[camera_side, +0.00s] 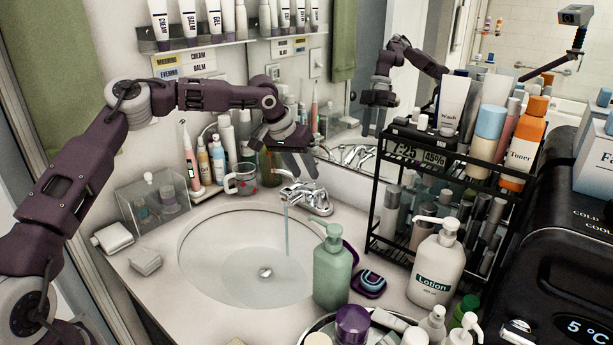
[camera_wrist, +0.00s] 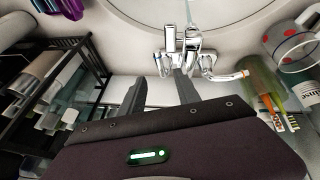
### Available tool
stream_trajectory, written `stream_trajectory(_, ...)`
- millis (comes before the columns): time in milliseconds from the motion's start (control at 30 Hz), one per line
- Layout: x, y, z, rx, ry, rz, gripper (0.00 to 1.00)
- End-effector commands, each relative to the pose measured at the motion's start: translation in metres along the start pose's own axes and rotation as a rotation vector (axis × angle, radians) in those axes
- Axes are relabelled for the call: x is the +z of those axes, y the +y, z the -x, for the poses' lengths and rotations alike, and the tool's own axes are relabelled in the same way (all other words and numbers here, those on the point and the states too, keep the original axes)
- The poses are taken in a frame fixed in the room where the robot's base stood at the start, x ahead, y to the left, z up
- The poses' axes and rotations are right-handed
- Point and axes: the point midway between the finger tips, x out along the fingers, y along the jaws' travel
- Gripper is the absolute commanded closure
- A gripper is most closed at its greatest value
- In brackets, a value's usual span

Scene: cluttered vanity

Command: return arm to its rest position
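My gripper (camera_side: 295,168) hangs from the purple arm at the back of the basin, with its fingers pointing down just above and behind the chrome tap (camera_side: 305,194). In the wrist view my gripper (camera_wrist: 160,78) has its two dark fingers apart with nothing held between them. The tap (camera_wrist: 190,50) shows just beyond the fingertips; I cannot tell whether they touch it. A thin stream of water runs from the tap into the white basin (camera_side: 195,245). The arm reaches in from the left and is bent over the counter.
A glass mug with red dots (camera_side: 240,180) and several bottles stand left of the gripper. A black wire rack (camera_side: 372,215) full of bottles stands to the right. A green pump bottle (camera_side: 332,268) is in front. A bottle shelf (camera_side: 205,42) and mirror are behind.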

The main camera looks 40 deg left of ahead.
Motion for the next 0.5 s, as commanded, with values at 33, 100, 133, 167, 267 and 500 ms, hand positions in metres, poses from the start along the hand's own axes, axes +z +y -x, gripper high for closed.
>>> stream_trajectory(33,0.000,0.000,0.000,0.000,0.000,0.000,0.61)
stream_trajectory(100,0.000,0.000,0.000,0.000,0.000,0.000,0.61)
stream_trajectory(133,0.000,0.000,0.000,0.000,0.000,0.000,0.61)
stream_trajectory(167,-0.001,0.001,0.001,-0.002,0.005,-0.001,0.61)
stream_trajectory(267,-0.022,0.013,0.022,-0.044,0.109,-0.032,0.61)
stream_trajectory(500,-0.071,0.151,0.179,-0.017,0.659,-0.305,0.61)
